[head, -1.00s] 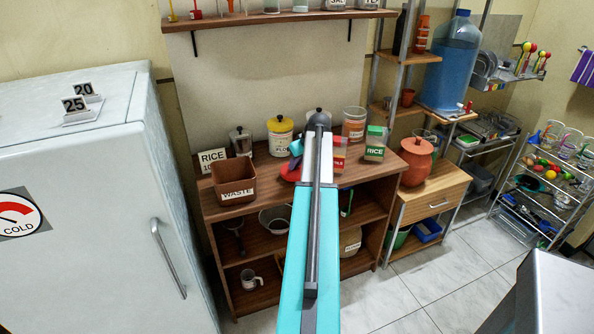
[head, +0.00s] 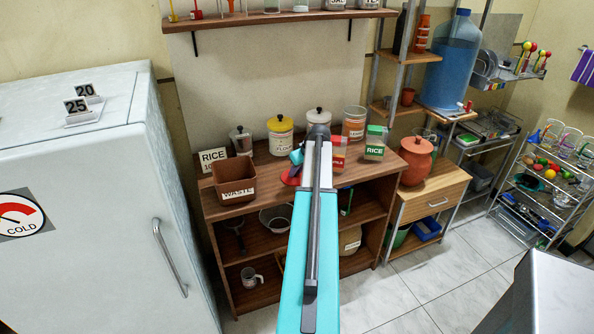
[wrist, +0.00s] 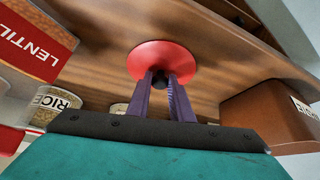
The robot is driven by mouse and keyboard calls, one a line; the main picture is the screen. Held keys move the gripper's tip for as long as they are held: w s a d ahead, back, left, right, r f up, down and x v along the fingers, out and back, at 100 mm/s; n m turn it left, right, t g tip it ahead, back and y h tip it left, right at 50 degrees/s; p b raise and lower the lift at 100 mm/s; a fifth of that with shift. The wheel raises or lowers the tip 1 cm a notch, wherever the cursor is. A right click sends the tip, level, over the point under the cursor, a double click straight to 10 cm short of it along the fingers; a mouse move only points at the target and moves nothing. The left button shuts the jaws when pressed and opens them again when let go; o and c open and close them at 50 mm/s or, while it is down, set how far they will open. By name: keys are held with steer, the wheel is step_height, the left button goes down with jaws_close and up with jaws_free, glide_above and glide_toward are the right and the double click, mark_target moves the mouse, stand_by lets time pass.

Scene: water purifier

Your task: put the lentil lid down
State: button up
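The red lentil lid (wrist: 163,57), round with a black knob, shows in the wrist view over the wooden counter top. My gripper's purple fingers (wrist: 160,82) stand on both sides of the knob and appear closed on it. In the head view, a bit of the red lid (head: 290,179) shows left of my arm, at or just above the counter; whether it touches is hard to tell. My gripper (head: 297,158) is mostly hidden behind my arm there.
A brown WASTE bin (head: 234,180) stands left of the lid on the counter. Some counter around the lid is clear.

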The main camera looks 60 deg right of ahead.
steer(key=o, duration=0.3)
steer(key=shift+r, duration=0.15)
steer(key=shift+b+v, duration=1)
steer(key=shift+v, duration=5.05)
